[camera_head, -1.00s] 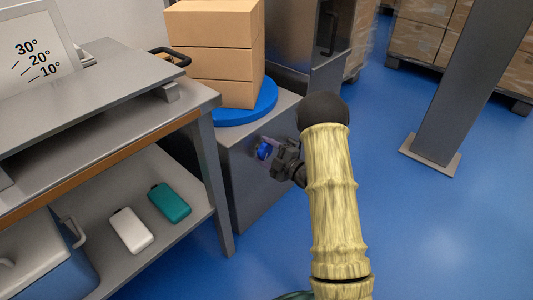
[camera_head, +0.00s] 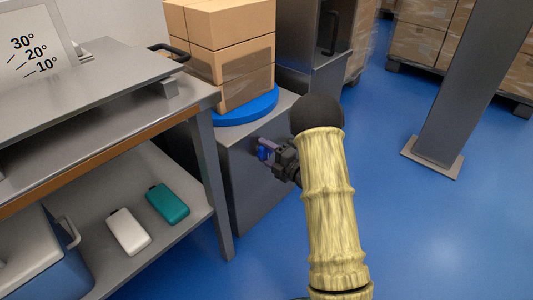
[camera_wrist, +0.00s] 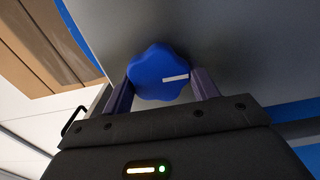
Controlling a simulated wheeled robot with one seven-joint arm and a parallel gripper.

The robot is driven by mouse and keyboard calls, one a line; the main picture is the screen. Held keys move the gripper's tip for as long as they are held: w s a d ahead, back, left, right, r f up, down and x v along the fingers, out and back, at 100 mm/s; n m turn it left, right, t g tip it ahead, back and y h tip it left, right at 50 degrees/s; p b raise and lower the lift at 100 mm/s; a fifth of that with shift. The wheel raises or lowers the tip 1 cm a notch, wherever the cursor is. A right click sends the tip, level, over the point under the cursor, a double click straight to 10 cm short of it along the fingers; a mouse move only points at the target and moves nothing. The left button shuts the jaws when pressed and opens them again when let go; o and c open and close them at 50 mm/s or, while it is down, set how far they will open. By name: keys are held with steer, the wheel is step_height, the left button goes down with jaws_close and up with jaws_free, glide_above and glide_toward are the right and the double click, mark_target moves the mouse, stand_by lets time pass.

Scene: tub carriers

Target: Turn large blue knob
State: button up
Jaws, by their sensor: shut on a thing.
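The large blue knob (camera_wrist: 158,72) is lobed and carries a white mark that points to the right in the wrist view. It sits on the grey side face of a cabinet (camera_head: 262,196), and a small part of the knob shows in the head view (camera_head: 263,153). My gripper (camera_wrist: 160,88) is at the knob, with one finger on each side of it, shut on it. In the head view my gripper (camera_head: 270,152) reaches the cabinet from the right and hides most of the knob.
A blue round turntable (camera_head: 250,112) on the cabinet bears stacked cardboard boxes (camera_head: 232,50). A grey workbench (camera_head: 110,105) stands at the left, with a white container (camera_head: 128,231) and a teal container (camera_head: 168,204) on its lower shelf. A grey post (camera_head: 465,85) stands at the right. Blue floor between is clear.

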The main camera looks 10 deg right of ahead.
steer(key=o, duration=1)
steer(key=shift+p+v, duration=3.4)
steer(key=shift+v, duration=5.25)
